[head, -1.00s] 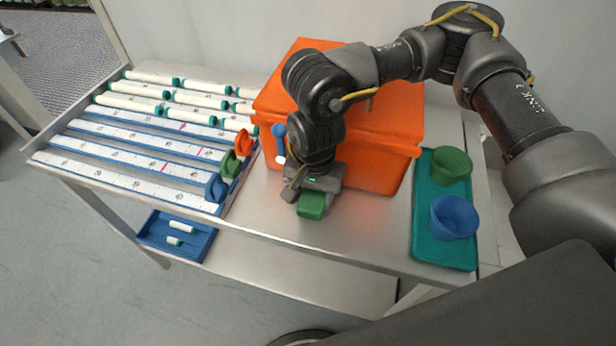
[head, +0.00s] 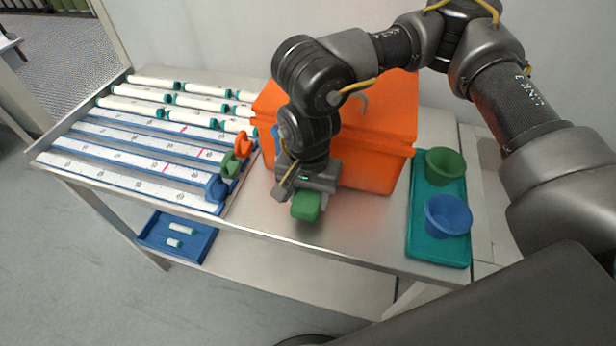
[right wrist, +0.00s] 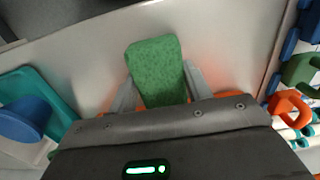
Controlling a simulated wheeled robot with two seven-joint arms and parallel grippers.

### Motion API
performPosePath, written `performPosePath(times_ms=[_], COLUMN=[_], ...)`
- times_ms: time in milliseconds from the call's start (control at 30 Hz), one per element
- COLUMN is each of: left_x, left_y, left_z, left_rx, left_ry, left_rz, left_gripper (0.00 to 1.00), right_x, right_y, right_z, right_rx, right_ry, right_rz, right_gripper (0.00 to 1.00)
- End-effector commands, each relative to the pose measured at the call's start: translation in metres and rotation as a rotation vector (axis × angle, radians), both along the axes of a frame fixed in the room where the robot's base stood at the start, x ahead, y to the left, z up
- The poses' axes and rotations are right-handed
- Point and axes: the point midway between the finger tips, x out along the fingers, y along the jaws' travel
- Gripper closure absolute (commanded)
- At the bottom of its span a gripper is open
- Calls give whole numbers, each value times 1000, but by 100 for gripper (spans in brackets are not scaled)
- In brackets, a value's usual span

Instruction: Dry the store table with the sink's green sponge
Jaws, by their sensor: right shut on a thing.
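The green sponge (head: 307,206) is in my right gripper (head: 302,192), just over or on the steel store table (head: 340,226), in front of the orange box. In the right wrist view the sponge (right wrist: 156,68) sits between the two fingers of the right gripper (right wrist: 158,90), which are shut on it, and its free end points away over the bare table top (right wrist: 220,45). I cannot tell whether the sponge touches the metal. No water shows clearly on the table. My left gripper is not in view.
An orange box (head: 375,150) stands behind the gripper. A teal tray (head: 420,245) with a green cup (head: 445,165) and a blue cup (head: 448,215) is at the right. White tubes on blue racks (head: 130,175) fill the left. The table front between is clear.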

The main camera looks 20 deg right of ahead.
Motion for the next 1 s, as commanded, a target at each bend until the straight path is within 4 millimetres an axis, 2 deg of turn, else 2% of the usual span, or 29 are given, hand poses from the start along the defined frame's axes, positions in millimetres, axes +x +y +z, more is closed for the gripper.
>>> performPosePath(times_ms=[133, 300, 433, 1000], left_x=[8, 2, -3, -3], left_y=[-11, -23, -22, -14], left_z=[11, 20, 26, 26], left_rx=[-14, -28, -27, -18], left_ry=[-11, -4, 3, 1], left_rz=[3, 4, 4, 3], left_gripper=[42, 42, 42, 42], right_x=[0, 0, 0, -1], right_y=[-1, -2, -3, -3], right_z=[17, 33, 42, 44], right_rx=[0, 0, 0, 1], right_ry=[-1, -1, -1, -1], right_rz=[-2, -5, -7, -8], right_gripper=[72, 72, 72, 72])
